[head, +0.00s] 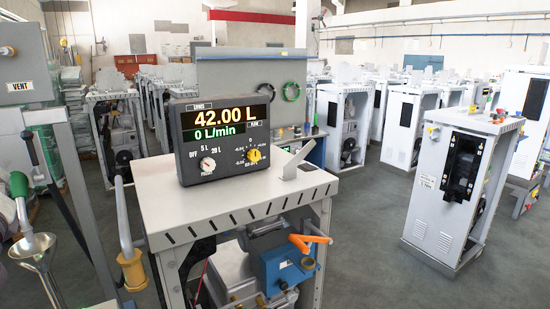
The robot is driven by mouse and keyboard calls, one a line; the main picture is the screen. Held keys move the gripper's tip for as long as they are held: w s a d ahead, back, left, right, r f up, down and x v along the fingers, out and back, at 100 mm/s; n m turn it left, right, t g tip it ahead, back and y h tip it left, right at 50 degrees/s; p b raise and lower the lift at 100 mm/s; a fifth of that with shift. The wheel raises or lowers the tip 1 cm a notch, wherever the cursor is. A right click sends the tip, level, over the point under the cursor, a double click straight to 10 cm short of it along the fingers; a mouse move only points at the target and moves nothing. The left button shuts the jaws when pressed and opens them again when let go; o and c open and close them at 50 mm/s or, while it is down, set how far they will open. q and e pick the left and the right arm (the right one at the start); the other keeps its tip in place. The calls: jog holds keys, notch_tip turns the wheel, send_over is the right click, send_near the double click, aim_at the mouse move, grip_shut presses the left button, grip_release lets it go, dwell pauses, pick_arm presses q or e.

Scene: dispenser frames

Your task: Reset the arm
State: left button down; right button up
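Neither of my grippers shows in the head view, and I see no part of my arms. A dispenser frame (235,200) with a pale slotted top stands in front of me. On it is a dark display box (222,165) reading 42.00 L and 0 L/min. The box has a white knob (207,164) beside OFF, 5 L and 20 L marks, and a yellow knob (254,156). A grey flap or lever (297,160) sticks up from the top. Below are an orange handle (308,241) and a blue unit (287,270).
At left are a VENT panel (20,88), a black-handled lever (30,148), a metal funnel (33,246), a green-ended bar (19,185) and a yellow handle (131,270). A white cabinet (450,190) stands right. Grey floor (375,225) is clear between.

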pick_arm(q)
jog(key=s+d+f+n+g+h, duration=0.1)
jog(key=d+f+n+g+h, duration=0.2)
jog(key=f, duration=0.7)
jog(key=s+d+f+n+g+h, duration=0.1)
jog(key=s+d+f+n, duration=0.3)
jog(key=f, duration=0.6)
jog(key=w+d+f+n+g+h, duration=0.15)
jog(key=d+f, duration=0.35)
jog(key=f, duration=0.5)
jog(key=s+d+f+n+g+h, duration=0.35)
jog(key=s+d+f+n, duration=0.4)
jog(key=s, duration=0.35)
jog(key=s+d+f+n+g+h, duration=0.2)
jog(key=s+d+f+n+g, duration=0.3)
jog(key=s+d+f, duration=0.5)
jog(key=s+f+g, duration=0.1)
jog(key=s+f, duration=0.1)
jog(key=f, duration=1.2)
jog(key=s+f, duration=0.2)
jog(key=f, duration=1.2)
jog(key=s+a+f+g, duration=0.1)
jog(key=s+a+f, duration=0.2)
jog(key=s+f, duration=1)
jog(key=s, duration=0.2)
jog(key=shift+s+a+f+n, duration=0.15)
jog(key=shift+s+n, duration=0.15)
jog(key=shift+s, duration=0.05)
